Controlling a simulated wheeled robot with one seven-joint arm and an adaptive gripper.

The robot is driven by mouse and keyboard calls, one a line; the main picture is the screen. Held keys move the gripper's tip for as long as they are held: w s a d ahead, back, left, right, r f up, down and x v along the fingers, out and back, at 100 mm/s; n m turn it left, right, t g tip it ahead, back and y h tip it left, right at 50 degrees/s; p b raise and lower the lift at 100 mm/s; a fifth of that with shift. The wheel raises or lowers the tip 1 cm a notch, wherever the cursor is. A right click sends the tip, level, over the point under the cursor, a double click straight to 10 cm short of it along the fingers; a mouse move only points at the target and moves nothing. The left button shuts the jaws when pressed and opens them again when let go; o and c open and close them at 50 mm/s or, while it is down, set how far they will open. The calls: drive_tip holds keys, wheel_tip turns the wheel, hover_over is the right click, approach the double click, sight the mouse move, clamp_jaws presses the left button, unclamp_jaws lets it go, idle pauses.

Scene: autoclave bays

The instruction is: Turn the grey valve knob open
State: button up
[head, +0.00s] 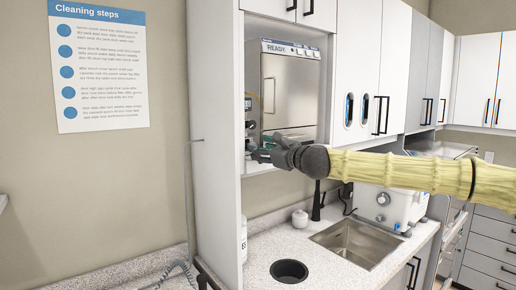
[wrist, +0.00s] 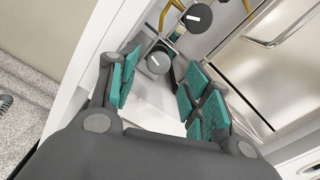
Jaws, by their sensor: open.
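Two round dark grey knobs, each with a short white mark, show in the wrist view. The nearer knob (wrist: 158,63) lies ahead of and between my finger pads. The other knob (wrist: 198,18) is farther up, beyond the fingers. I cannot tell which one is the task's valve knob. My gripper (wrist: 163,82) is open, with teal pads on either side and nothing held; contact with the nearer knob cannot be told. In the head view my gripper (head: 262,152) is at the left side of the cabinet bay, below a small dark knob (head: 250,124).
A steel autoclave (head: 291,88) marked READY fills the bay just right of my gripper. The white cabinet side panel (head: 215,130) stands close on the left. Yellow tubing (wrist: 165,14) runs by the knobs. Below are a sink (head: 355,241) and a speckled counter (head: 262,258).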

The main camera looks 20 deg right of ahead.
drive_tip(key=v, duration=0.8)
drive_tip(key=shift+d, duration=0.2)
drive_tip(key=shift+s, duration=0.15)
drive_tip(key=shift+w+a+n, duration=0.7)
drive_tip(key=shift+w+n, duration=1.2)
drive_tip(key=shift+n, duration=3.35)
drive_tip(key=shift+w+a+n, duration=0.75)
drive_tip(key=shift+w+n, duration=1.1)
drive_tip(key=shift+n, duration=3.35)
drive_tip(key=shift+w+a+n, duration=0.7)
drive_tip(key=shift+w+n, duration=1.2)
drive_tip(key=shift+n, duration=3.35)
